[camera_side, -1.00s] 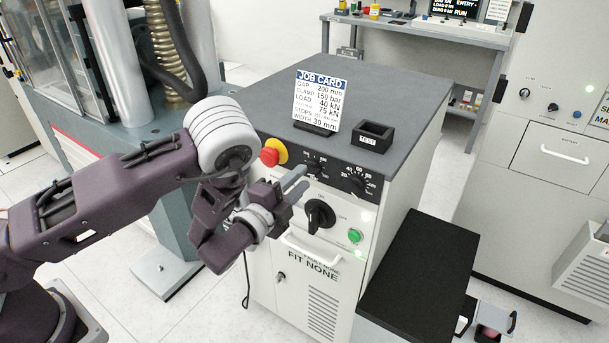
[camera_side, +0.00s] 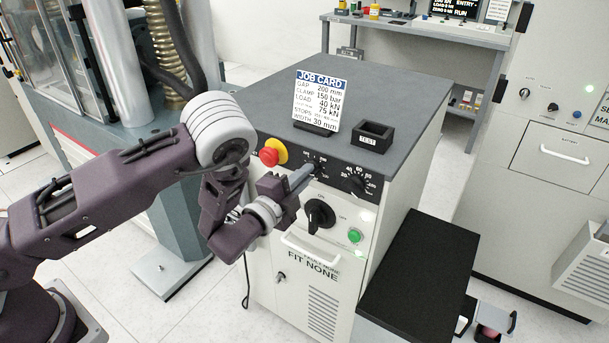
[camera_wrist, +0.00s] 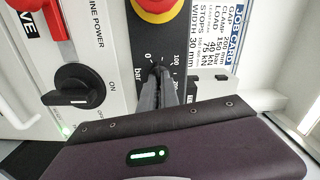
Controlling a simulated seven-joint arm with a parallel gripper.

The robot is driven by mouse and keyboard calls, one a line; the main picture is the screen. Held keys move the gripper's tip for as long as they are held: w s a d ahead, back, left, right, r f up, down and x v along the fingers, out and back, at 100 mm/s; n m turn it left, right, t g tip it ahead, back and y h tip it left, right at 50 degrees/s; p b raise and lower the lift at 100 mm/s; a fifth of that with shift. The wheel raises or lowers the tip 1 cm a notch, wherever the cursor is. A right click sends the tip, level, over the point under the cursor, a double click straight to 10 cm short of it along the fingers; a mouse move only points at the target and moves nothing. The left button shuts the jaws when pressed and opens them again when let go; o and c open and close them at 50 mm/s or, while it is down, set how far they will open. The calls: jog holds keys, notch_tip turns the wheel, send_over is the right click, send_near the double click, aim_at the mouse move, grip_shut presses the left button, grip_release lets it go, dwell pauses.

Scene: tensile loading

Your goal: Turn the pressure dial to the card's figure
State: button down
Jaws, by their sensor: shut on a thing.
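The pressure dial (camera_side: 318,164) is a small black knob on the dark strip at the top of the cabinet front. In the wrist view its scale (camera_wrist: 152,58) shows "0", "100" and "bar". My gripper (camera_side: 306,172) is at this dial, its grey fingers (camera_wrist: 163,84) shut on the knob. The fingers cover most of the knob, so I cannot read its pointer. The job card (camera_side: 320,100) stands upright on the cabinet top and reads "CLAMP 150 bar". It also shows sideways in the wrist view (camera_wrist: 222,32).
A second black dial (camera_side: 358,182) sits to the right. A red emergency button (camera_side: 269,156) is to the left. Below are a larger black switch (camera_side: 319,214) and a green button (camera_side: 355,235). A black box (camera_side: 373,137) stands on the cabinet top (camera_side: 400,95).

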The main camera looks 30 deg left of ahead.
jog(key=shift+n, duration=7.7)
jog(key=c, duration=1.6)
grip_release()
